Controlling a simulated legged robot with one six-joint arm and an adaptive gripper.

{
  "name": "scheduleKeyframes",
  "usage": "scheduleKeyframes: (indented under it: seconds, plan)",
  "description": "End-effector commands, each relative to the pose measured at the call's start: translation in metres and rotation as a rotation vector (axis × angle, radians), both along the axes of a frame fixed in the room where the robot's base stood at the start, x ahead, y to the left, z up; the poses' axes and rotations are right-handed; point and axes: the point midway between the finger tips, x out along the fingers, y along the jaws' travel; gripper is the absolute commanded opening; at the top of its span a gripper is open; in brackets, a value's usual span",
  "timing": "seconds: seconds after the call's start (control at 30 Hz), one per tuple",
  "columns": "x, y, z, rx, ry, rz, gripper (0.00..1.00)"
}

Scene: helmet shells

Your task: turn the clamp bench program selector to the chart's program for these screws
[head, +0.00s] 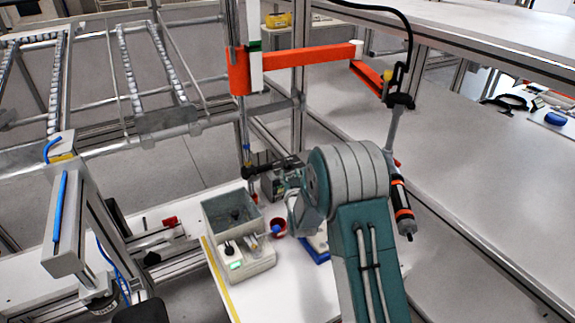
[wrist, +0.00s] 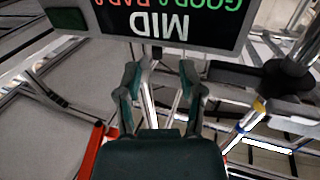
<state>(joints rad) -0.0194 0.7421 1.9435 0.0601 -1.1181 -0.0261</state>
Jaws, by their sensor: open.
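My gripper (wrist: 161,84) is open in the wrist view, with its two teal fingers apart and nothing between them. A dark panel (wrist: 222,38) beyond the fingertips bears upside-down white text reading MID and a cut-off row of green and red letters. In the head view, a pale box (head: 256,268) with dark knob-like parts and a small lit green display stands on the white bench. I cannot tell whether one knob is the program selector. My teal and grey arm stands to its right. No readable program chart or clear screws show.
A grey bin (head: 213,212) adjoins the box, and a red cup (head: 279,233) stands beside it. An orange arm (head: 300,60) crosses above, with a hanging tool (head: 402,208) to the right. An aluminium frame with a blue strip (head: 61,208) is at left. The right grey table (head: 480,185) is mostly clear.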

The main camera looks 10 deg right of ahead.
Motion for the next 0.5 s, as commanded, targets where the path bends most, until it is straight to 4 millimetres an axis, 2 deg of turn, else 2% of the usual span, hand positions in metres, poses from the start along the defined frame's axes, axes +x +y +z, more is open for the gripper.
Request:
scheduleKeyframes:
  seconds: [0.2, 0.33, 0.5]
  plan:
    - [0.034, -0.001, 0.000, 0.000, 0.000, 0.000, 0.50]
    - [0.047, -0.002, -0.001, 0.000, 0.001, 0.000, 0.50]
    - [0.053, -0.002, 0.000, 0.000, 0.002, 0.000, 0.50]
